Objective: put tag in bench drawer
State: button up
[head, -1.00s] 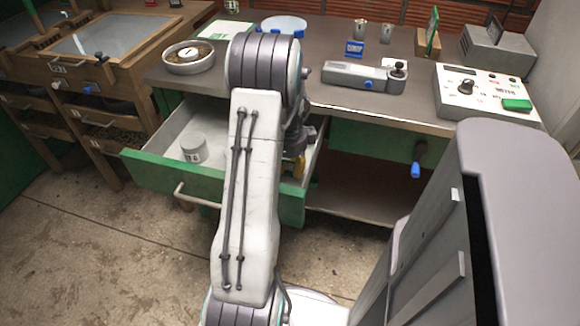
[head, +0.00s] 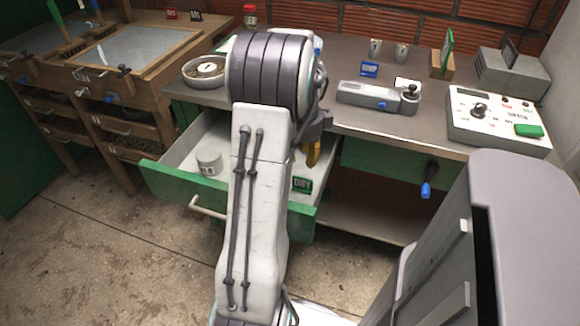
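The open bench drawer (head: 178,182) has a green front and a pale inside, and is pulled out under the bench top. A small dark-green tag with pale lettering (head: 302,184) shows inside its right part, near the front wall. Whether it lies flat or leans I cannot tell. My gripper (head: 312,154), with yellow fingertips, is above the right side of the drawer, apart from the tag in the picture. My own arm hides most of the gripper and the drawer's middle, so its opening is not clear.
A white pot (head: 209,163) stands in the drawer's left part. On the bench top (head: 362,118) are a round dish (head: 205,72), a blue sign (head: 369,69), a grey lever device (head: 378,97) and a meter box (head: 497,117). A blue-handled crank (head: 428,180) sticks out right of the drawer.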

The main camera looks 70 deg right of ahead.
jog(key=shift+r, duration=0.25)
jog(key=w+a+r+n+t, duration=0.1)
jog(key=w+a+r+n, duration=0.2)
jog(key=w+a+n, duration=0.65)
jog(key=w+a+r+n, duration=0.4)
jog(key=w+a+n, duration=0.4)
jog(key=a, duration=0.3)
jog(key=s+a+n, duration=0.2)
jog(key=a+n, duration=0.7)
jog(key=a, duration=0.1)
jog(key=s+a+n+t, duration=0.1)
jog(key=s+a+n, duration=0.2)
jog(key=a+n, duration=0.6)
jog(key=shift+a+f+n+t+y, duration=0.15)
jog(key=shift+a+n+t+y, duration=0.2)
jog(key=shift+a, duration=0.75)
